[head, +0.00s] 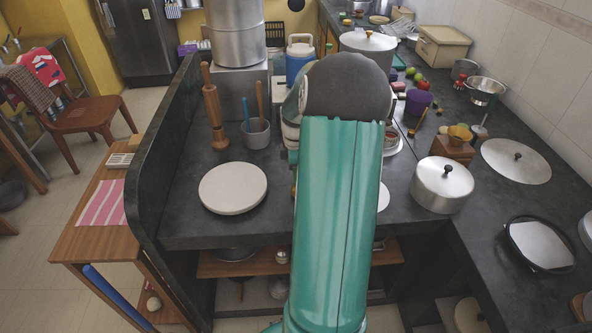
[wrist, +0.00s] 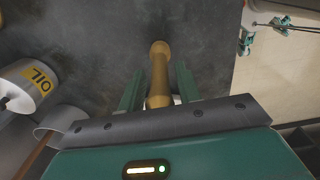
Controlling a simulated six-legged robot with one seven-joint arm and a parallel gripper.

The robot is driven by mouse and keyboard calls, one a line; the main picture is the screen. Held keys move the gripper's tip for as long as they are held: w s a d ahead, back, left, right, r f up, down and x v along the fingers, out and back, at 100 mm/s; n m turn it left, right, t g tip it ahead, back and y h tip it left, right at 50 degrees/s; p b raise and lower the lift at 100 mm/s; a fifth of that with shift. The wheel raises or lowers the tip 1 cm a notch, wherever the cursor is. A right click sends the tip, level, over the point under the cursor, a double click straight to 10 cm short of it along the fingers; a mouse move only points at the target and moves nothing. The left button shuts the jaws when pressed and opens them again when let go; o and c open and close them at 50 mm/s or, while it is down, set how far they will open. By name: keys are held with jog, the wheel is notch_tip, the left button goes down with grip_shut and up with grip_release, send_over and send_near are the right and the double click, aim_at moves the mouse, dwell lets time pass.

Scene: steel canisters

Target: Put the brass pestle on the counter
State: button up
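The brass pestle (wrist: 160,72) shows in the wrist view, over the dark counter (wrist: 100,40). My gripper (wrist: 160,80) has one green finger on each side of it, with narrow gaps between fingers and pestle, so it looks open. The pestle's near end is partly cut off by the gripper body, and I cannot tell whether it touches the counter. In the head view my teal arm hides the gripper and the pestle. The counter (head: 180,190) runs around the arm there.
In the wrist view, a white canister marked OIL (wrist: 28,84) and a grey cup (wrist: 68,128) stand left. The counter edge and pale floor (wrist: 285,75) lie right. The head view shows a round white board (head: 232,188), a lidded pot (head: 441,185) and a wooden mill (head: 213,105).

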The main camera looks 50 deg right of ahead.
jog(key=shift+o, duration=0.6)
jog(key=shift+r, duration=0.1)
notch_tip(320, 180, up, 12)
jog(key=shift+r, duration=0.15)
jog(key=w+a+r+m+t+h, duration=0.15)
jog(key=a+r, duration=0.25)
jog(key=a, duration=0.7)
jog(key=w+a+r+m, duration=0.15)
jog(key=a+r, duration=0.25)
jog(key=a, duration=0.6)
jog(key=s+a+m+t, duration=0.1)
jog(key=s+a, duration=0.2)
jog(key=a, duration=0.3)
jog(key=s+a+m+t+y, duration=0.1)
jog(key=s+a+m, duration=0.1)
jog(key=s+a, duration=0.2)
jog(key=s+a+m+t, duration=0.2)
jog(key=s+a, duration=0.1)
jog(key=a, duration=0.7)
jog(key=shift+s+a, duration=0.2)
jog(key=shift+s, duration=0.2)
